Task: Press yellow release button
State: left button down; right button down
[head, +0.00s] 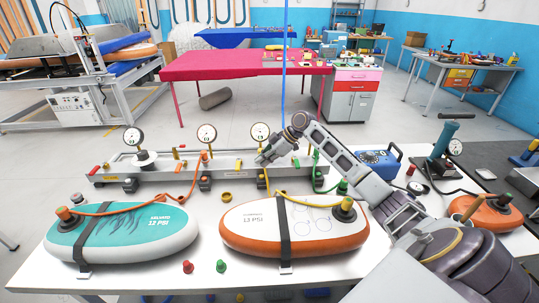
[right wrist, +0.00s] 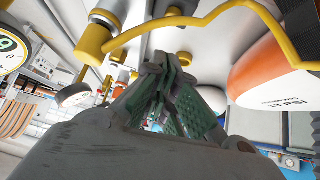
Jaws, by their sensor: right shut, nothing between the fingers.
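A grey inflation rail (head: 140,172) with several gauges stands across the white table. A small yellow part (head: 238,165) stands on the rail just left of my right gripper; I cannot tell for certain that it is the release button. My right gripper (head: 262,159) is shut and empty at the rail, below the third gauge (head: 260,131). In the right wrist view its green-padded fingers (right wrist: 166,92) are close together, beside a yellow fitting (right wrist: 100,36) with a yellow hose (right wrist: 195,22). Contact with any button cannot be made out. My left gripper is not in view.
A teal board (head: 125,232) and an orange-edged white board (head: 290,228) lie strapped in front of the rail. Small red (head: 188,267) and green (head: 221,266) caps stand at the table's front. A blue box (head: 378,162) stands right of the rail.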

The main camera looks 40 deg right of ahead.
aim_at(262, 176)
jog(key=f, duration=0.3)
jog(key=shift+w+a, duration=0.2)
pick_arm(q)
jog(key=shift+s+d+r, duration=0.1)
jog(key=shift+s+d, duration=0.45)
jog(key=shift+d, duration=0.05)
pick_arm(e)
jog(key=shift+d+f, duration=0.1)
jog(key=shift+f, duration=0.85)
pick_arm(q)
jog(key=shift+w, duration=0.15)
